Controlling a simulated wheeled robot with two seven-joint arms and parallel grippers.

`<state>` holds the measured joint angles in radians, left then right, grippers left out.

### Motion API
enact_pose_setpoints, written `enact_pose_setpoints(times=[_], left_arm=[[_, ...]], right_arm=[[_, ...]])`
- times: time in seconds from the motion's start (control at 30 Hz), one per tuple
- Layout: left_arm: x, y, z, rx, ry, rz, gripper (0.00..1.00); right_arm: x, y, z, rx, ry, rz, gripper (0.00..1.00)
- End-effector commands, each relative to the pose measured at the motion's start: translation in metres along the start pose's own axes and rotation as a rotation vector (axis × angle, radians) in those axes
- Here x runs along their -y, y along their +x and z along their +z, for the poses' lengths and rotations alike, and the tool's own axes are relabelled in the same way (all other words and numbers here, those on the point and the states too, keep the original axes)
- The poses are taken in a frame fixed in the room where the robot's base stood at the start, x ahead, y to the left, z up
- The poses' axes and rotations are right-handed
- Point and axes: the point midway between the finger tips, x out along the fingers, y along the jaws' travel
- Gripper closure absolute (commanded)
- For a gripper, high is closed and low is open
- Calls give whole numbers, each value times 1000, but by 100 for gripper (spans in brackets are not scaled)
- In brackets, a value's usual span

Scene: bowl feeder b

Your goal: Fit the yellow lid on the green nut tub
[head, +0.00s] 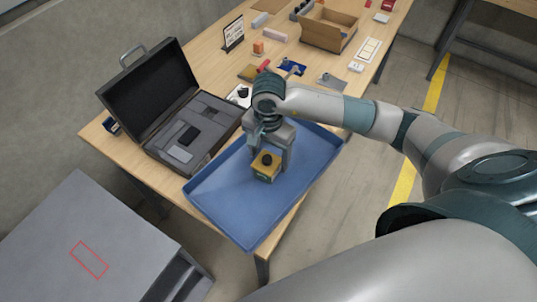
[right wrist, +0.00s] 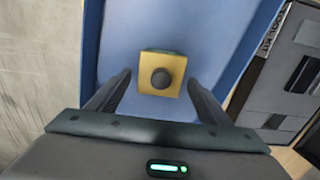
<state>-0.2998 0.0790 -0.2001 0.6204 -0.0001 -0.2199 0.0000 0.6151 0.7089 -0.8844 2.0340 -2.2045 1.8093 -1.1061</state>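The yellow lid (head: 267,161) with a dark round knob sits on top of the green nut tub (head: 264,177) in the blue tray. Only a little of the tub's green side shows below the lid in the head view. My left gripper is not in view.
The blue tray (head: 228,211) lies at the table's front edge, otherwise empty. An open black case (head: 163,108) stands left of it. A cardboard box (head: 328,30) and several small items lie farther back on the wooden table. A grey cabinet (head: 85,235) is at lower left.

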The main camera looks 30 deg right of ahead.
Motion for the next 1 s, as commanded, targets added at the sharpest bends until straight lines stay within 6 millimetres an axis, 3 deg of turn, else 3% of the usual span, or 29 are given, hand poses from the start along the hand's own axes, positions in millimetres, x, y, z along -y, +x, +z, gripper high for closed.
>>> enact_pose_setpoints(times=[0.3,0.47,1.0], left_arm=[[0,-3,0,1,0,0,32],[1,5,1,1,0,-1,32],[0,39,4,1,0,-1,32]], right_arm=[[0,-3,0,0,0,0,27],[1,-13,-1,-1,0,-3,27],[1,-98,-1,-3,0,-5,27]])
